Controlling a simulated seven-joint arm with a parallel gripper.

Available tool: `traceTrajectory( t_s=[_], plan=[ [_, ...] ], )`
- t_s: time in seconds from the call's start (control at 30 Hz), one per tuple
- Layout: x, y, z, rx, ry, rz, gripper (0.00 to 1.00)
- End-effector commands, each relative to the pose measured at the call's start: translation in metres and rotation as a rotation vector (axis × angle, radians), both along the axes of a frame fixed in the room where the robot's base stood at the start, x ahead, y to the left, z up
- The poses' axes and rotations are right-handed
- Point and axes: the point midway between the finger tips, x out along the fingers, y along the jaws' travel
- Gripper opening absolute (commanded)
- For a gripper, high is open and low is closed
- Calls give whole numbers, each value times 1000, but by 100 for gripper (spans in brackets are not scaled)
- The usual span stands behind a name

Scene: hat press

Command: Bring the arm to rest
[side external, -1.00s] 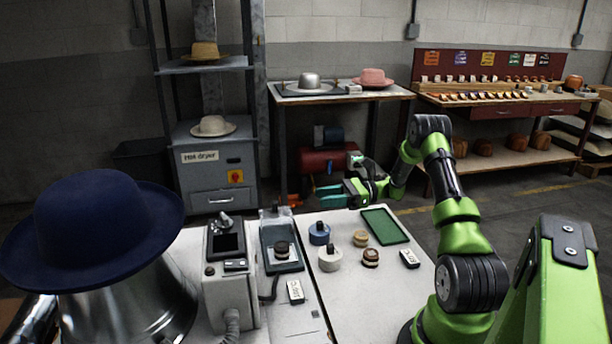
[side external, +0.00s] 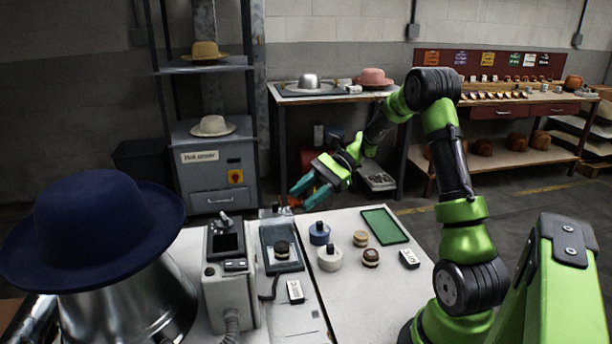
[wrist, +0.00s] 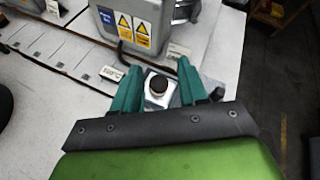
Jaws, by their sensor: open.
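My gripper (side external: 306,192) is open with nothing between its teal fingers. In the side external view it hangs in the air above the far edge of the white table (side external: 345,280), pointing down and to the left. In the wrist view my gripper (wrist: 160,95) frames a dark-topped round knob piece (wrist: 158,86) on a pale plate, seen beyond the fingers. That piece seems to be the dark knob piece (side external: 282,249) on the tray (side external: 281,263) beside the control box (side external: 225,245).
Blue (side external: 319,233) and white (side external: 330,258) knobbed weights, two small round pieces (side external: 370,257) and a green mat (side external: 385,225) lie on the table. A navy hat (side external: 95,235) sits on a metal form at the left. A workbench (side external: 335,97) stands behind.

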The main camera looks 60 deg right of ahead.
Motion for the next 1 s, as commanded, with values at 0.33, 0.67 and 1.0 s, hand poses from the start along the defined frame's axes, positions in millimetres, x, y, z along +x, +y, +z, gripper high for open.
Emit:
traceTrajectory(
  t_s=[0.33,0.67,1.0],
  plan=[
    [-60,119,55,-640,-217,437,43],
    [-124,166,83,-1158,-620,700,43],
    [-146,176,93,-1363,-856,760,43]
  ],
)
